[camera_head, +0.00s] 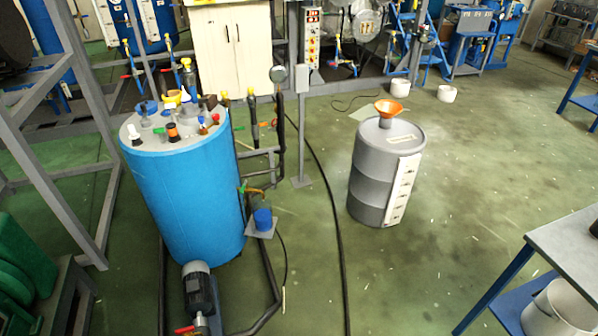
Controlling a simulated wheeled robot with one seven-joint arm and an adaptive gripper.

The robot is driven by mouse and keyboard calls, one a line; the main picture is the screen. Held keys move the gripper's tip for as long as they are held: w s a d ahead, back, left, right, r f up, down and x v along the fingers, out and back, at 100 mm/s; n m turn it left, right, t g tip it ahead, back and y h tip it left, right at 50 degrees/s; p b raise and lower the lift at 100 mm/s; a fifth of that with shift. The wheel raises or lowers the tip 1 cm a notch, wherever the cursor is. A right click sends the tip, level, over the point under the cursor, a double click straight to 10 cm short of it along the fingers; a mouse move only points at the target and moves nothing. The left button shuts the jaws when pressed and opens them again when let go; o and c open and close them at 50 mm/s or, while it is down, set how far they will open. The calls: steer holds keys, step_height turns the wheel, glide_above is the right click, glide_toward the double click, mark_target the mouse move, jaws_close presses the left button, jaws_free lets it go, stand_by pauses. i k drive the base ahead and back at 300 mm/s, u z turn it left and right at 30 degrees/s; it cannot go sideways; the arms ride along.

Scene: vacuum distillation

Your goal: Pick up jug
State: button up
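No thing in view is clearly a jug. A small blue container (263,219) stands on a small grey plate beside the big blue tank, near its lower right side; it is too small to tell whether it is a jug. A white bucket (562,308) sits low at the bottom right corner, partly hidden by the table above it and cut by the frame edge. My gripper does not show in this view.
A big blue tank (187,205) with valves on top and a motor (198,287) at its foot stands left. A grey drum (373,172) with an orange funnel (388,108) stands right of centre. A grey-topped table (575,244) is at right. Green floor (430,240) between them is clear.

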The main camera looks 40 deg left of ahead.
mark_target(263, 219)
steer(key=z, duration=0.55)
steer(key=k, duration=0.75)
steer(key=z, duration=0.2)
steer(key=i, duration=1.4)
steer(key=u, duration=1.25)
steer(key=i, duration=0.9)
steer(key=u, duration=1.3)
steer(key=i, duration=0.3)
steer(key=u, duration=0.3)
